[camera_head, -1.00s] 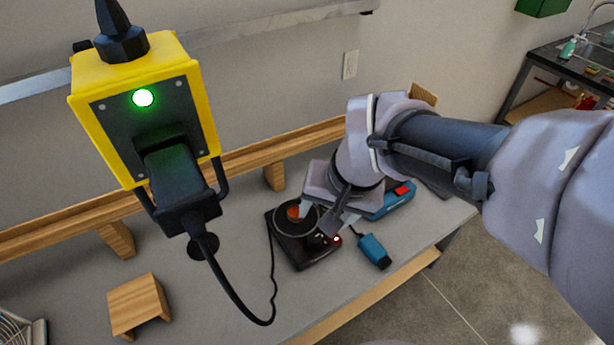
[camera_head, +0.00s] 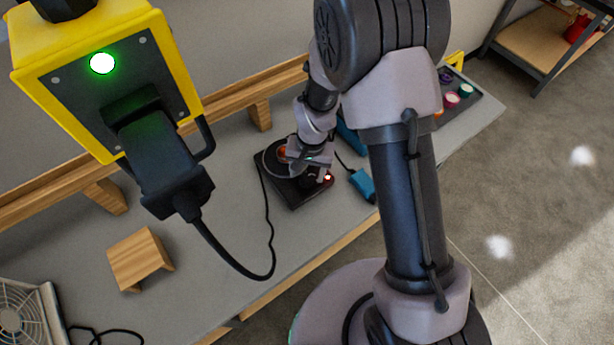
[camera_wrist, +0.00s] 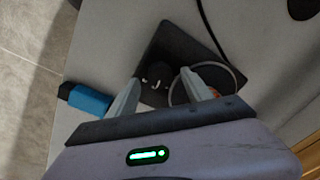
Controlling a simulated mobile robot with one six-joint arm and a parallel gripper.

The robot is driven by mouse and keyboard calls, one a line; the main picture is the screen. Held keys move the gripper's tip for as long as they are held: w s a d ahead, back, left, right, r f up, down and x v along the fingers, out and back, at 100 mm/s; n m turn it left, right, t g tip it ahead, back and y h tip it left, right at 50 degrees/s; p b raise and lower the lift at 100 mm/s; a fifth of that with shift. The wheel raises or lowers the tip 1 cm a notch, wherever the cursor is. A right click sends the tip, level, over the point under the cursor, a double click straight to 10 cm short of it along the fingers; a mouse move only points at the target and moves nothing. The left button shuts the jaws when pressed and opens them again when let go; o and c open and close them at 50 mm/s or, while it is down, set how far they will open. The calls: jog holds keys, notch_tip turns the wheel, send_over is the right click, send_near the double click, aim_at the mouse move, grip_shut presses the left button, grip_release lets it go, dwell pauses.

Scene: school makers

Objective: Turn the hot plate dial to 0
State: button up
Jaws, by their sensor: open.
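The hot plate (camera_head: 293,196) is a dark square unit on the grey bench, partly covered by my arm in the head view. In the wrist view the hot plate (camera_wrist: 188,45) shows a dark round dial (camera_wrist: 158,73) with a pale mark; its setting is too small to read. My gripper (camera_wrist: 158,80) is open, one finger on each side of the dial in that picture. I cannot tell whether the fingers touch it. In the head view my gripper (camera_head: 322,170) is over the hot plate's front right part, by a small red light (camera_head: 328,178).
A blue block-like object (camera_head: 362,185) lies right of the hot plate. A ring (camera_wrist: 176,92) sits around the plate beside my right finger. A black cable (camera_head: 268,225) runs to a yellow socket box (camera_head: 100,75). A wooden block (camera_head: 138,257) stands at left.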

jog(key=shift+f, duration=1.05)
grip_shut()
